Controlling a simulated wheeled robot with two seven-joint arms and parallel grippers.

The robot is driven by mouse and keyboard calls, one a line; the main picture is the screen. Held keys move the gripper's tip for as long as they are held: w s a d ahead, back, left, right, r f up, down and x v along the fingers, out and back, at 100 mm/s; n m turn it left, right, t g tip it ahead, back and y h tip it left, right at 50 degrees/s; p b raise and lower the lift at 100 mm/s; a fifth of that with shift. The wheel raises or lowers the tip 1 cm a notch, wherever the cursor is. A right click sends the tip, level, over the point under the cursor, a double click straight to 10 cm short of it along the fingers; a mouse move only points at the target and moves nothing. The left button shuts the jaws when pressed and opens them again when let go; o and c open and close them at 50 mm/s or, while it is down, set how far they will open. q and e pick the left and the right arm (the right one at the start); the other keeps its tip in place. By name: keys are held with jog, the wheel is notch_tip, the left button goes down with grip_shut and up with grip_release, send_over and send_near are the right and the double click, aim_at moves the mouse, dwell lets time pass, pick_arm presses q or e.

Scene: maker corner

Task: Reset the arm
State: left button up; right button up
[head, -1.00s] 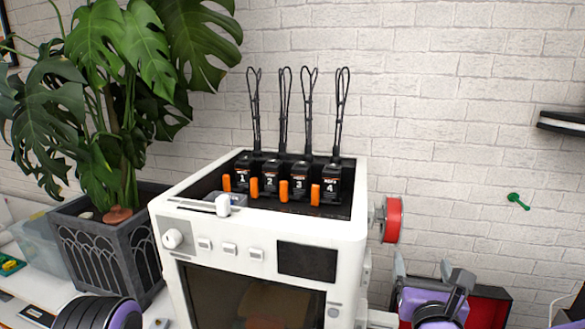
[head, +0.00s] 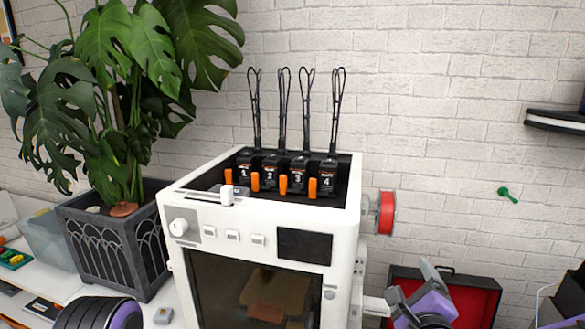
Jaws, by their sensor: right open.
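My right gripper (head: 409,279) is at the lower right, beside the right side of the white 3D printer (head: 350,225) and in front of an open red case (head: 480,290). Its two grey fingers stand apart, tilted up and to the left, with nothing seen between them. The purple and black wrist behind them runs down out of the picture. Part of my left arm (head: 95,313) shows at the bottom left, black and ribbed with a purple edge. Its gripper is not in view.
The printer carries several numbered black modules with orange tabs and cable loops on top. A red spool (head: 385,212) sticks out from its right side. A planter (head: 115,245) with a large leafy plant stands left. A dark shelf (head: 555,122) is on the brick wall.

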jog(key=s+d+f+n+g+b, duration=0.1)
jog(key=s+f+n+g, duration=0.25)
jog(key=f+n, duration=0.65)
jog(key=s+d+f+n+g+b, duration=0.1)
jog(key=s+d+f+n+g, duration=0.25)
jog(key=f, duration=1.25)
jog(key=s+d+f+n+g+b, duration=0.1)
jog(key=s+f+n+g, duration=0.2)
jog(key=s+f, duration=0.5)
jog(key=s+d+f+n+g+b, duration=0.1)
jog(key=s+f+n+g, duration=0.2)
jog(key=s+f, duration=0.6)
jog(key=s, duration=0.5)
jog(key=shift+s+d+f+h, duration=0.15)
jog(key=shift+d+h, duration=0.15)
jog(key=shift+n, duration=0.25)
